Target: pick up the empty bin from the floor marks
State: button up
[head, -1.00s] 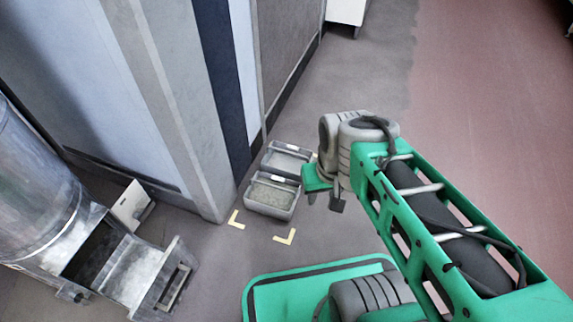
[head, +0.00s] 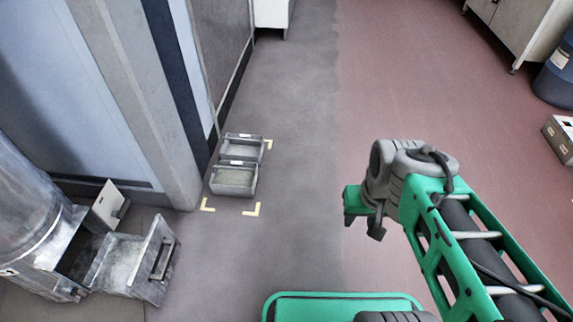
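Two grey bins stand end to end on the floor beside the wall, within yellow corner marks. The nearer bin (head: 233,191) has a beige, grainy-looking inside. The farther bin (head: 241,138) has a smoother, plain grey inside and looks empty. Yellow marks show at the near bin's front, left (head: 207,205) and right (head: 252,210), and one beside the far bin (head: 268,144). My gripper (head: 365,220) is up in the air to the right of both bins, well apart from them. Its fingers are too small and turned to show whether they are open.
A metal chute or drawer unit (head: 130,268) with a cylinder (head: 30,215) stands at the lower left. A tall panelled wall (head: 130,90) runs along the left of the bins. Grey floor right of the bins is clear. A blue drum (head: 556,80) and box (head: 562,135) are far right.

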aim_at(235, 147)
jog(key=z, duration=0.15)
jog(key=i, duration=1.25)
jog(key=u, duration=1.45)
jog(key=i, duration=0.7)
jog(key=u, duration=0.9)
